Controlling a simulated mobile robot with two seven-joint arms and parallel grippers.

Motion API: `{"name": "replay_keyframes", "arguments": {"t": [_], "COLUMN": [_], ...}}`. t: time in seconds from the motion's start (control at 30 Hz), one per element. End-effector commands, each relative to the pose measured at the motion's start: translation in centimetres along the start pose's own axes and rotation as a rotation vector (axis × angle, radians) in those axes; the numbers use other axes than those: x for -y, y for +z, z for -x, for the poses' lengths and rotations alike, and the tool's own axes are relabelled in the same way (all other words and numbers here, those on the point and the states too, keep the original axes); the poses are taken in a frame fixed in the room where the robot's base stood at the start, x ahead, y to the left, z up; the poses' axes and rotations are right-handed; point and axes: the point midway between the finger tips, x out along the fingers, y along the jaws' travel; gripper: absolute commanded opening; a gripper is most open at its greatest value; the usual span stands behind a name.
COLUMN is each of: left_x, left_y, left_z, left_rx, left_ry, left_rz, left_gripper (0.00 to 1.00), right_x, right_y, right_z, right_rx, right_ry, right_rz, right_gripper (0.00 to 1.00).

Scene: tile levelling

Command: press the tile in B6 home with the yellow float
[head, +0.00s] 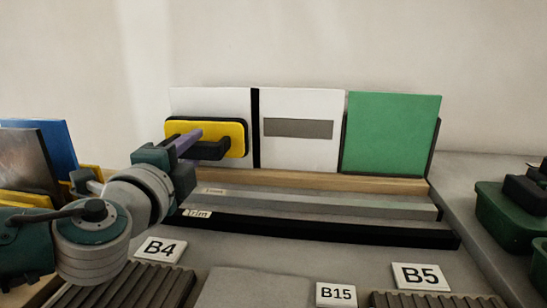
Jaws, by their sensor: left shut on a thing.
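My left gripper (181,150) is shut on the handle of the yellow float (236,133), a yellow plate with a dark edge. The float is held upright in front of the lower part of the left white tile (212,101); I cannot tell whether it touches the tile. To the right stand a white tile with a grey bar (300,105) and a green tile (393,132). A black gap parts the two white tiles. No label B6 shows, so I cannot tell which place is B6. My right gripper is not in view.
A wooden ledge (330,181) runs below the tiles, with a grey strip (320,201) and a black strip (330,230) before it. Labels B4 (160,250), B15 (336,294) and B5 (421,276) lie in front. Blue and dark panels (35,160) stand left; green containers (510,215) sit right.

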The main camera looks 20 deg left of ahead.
Motion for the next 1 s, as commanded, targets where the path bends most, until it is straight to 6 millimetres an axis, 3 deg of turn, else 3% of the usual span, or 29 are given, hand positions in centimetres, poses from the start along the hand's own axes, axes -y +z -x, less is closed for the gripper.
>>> {"name": "replay_keyframes", "arguments": {"t": [1.0], "left_x": [0.14], "left_y": [0.00], "left_z": [-1.26], "left_rx": [0.001], "left_ry": [-0.004], "left_rz": [0.000], "left_gripper": [0.00], "right_x": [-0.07], "right_y": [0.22], "right_z": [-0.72], "right_rx": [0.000], "right_ry": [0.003], "right_rz": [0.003], "right_gripper": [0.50]}}
